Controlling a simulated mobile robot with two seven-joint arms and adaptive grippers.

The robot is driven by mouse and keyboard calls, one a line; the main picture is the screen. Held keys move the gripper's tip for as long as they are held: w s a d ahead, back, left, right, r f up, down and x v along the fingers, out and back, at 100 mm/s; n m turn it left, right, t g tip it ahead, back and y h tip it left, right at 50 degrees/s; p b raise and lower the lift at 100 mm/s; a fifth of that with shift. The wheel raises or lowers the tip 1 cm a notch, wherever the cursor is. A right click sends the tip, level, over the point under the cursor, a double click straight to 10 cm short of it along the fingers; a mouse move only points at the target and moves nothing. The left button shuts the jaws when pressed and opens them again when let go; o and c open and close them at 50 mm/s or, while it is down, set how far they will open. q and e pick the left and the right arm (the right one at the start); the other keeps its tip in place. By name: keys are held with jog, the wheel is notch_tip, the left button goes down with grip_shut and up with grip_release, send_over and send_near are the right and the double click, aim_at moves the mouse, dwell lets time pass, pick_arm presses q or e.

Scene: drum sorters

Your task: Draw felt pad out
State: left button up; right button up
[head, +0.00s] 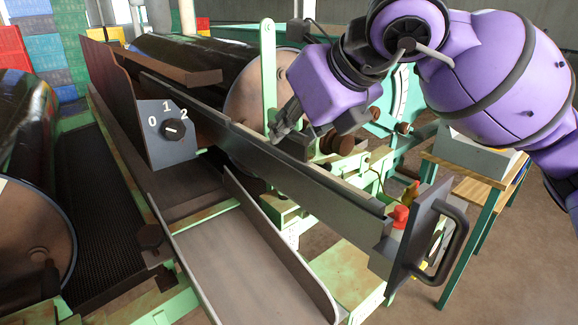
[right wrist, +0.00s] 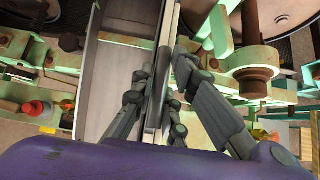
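I cannot clearly make out a felt pad in either view. My right gripper (head: 276,133) is at the top edge of a long dark grey bar (head: 330,190) beside the drum machine. In the right wrist view, the right gripper's fingers (right wrist: 162,72) lean inward on either side of a thin upright metal strip (right wrist: 168,30). The gap around the strip is too small to tell whether they grip it. A dark end plate with a loop handle (head: 447,246) stands at the bar's near end. My left gripper is not in view.
A dark drum (head: 180,52) lies behind the bar. A switch panel (head: 168,130) marked 0, 1, 2 stands left of it. A grey chute (head: 250,265) lies in front. A red button (head: 400,215) is near the handle. A wooden table (head: 470,185) stands right.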

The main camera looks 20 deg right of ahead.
grip_shut()
jog(key=shift+r, duration=0.1)
notch_tip(320, 180, up, 10)
jog(key=shift+f+p, duration=0.1)
jog(key=shift+p, duration=0.5)
dwell(0.4)
